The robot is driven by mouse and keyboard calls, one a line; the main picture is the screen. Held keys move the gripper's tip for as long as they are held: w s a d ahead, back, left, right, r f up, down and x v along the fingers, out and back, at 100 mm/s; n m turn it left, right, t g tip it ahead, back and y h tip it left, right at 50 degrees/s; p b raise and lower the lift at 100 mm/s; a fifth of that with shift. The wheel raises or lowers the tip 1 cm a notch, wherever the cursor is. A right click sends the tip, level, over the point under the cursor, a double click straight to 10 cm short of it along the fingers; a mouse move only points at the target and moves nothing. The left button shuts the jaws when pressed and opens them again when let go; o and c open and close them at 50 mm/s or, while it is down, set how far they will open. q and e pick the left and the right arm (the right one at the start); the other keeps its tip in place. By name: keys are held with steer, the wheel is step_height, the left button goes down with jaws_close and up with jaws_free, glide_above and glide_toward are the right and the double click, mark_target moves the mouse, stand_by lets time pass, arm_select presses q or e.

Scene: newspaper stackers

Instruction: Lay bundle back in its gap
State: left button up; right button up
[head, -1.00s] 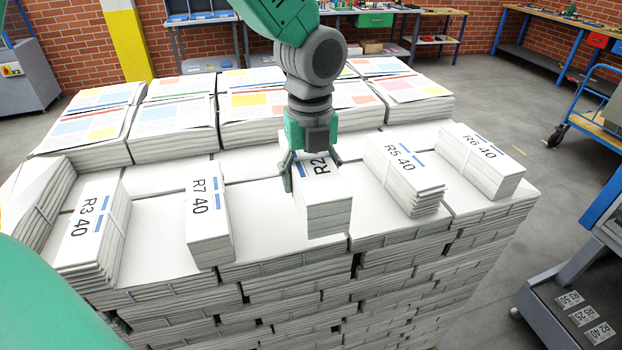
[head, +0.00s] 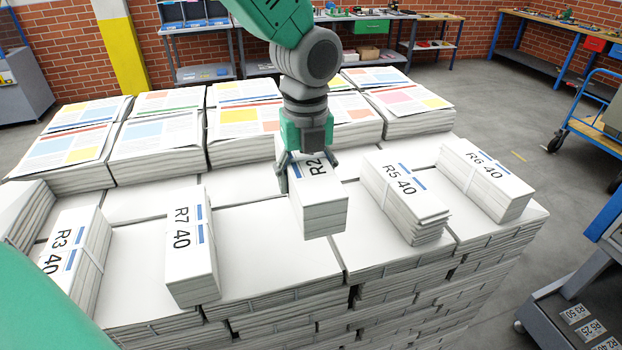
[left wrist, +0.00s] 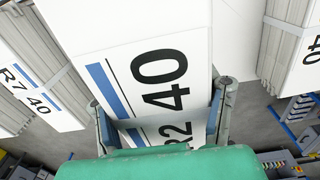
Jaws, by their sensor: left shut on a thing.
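My left gripper (head: 308,170) is shut on the bundle R2 40 (head: 319,210), a white block of papers with black print and blue bars. In the left wrist view, its fingers (left wrist: 160,120) grip the two sides of this bundle (left wrist: 150,75). The bundle is over the front part of the pallet stack, between bundle R7 40 (head: 190,250) and bundle R5 40 (head: 405,195). I cannot tell whether it touches the stack top (head: 260,250). Bare stack top shows on both sides of it. My right gripper is in neither view.
Bundle R3 40 (head: 75,255) lies at the left and bundle R6 40 (head: 487,180) at the right. Taller piles with coloured front pages (head: 155,150) stand behind. A blue cart (head: 590,130) and a dark labelled base (head: 575,315) stand on the floor at right.

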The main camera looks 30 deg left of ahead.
arm_select(q)
steer(key=f, duration=0.1)
steer(key=f+b, duration=0.1)
steer(key=f, duration=0.1)
steer(key=f+b, duration=0.1)
steer(key=f, duration=0.1)
steer(key=shift+d+f, duration=0.1)
steer(key=shift+d, duration=0.2)
steer(key=shift+d+f, duration=0.15)
steer(key=shift+f, duration=0.45)
steer(key=shift+f+b, duration=0.35)
steer(key=shift+f, duration=0.05)
steer(key=shift+a+f, duration=0.25)
steer(key=shift+a, duration=0.3)
steer(key=shift+d, duration=0.4)
steer(key=shift+a+f, duration=0.25)
steer(key=shift+f, duration=0.2)
steer(key=o, duration=1.8)
steer(key=shift+c, duration=0.2)
steer(key=shift+s+d, duration=0.1)
steer(key=shift+s, duration=0.05)
steer(key=shift+r, duration=0.1)
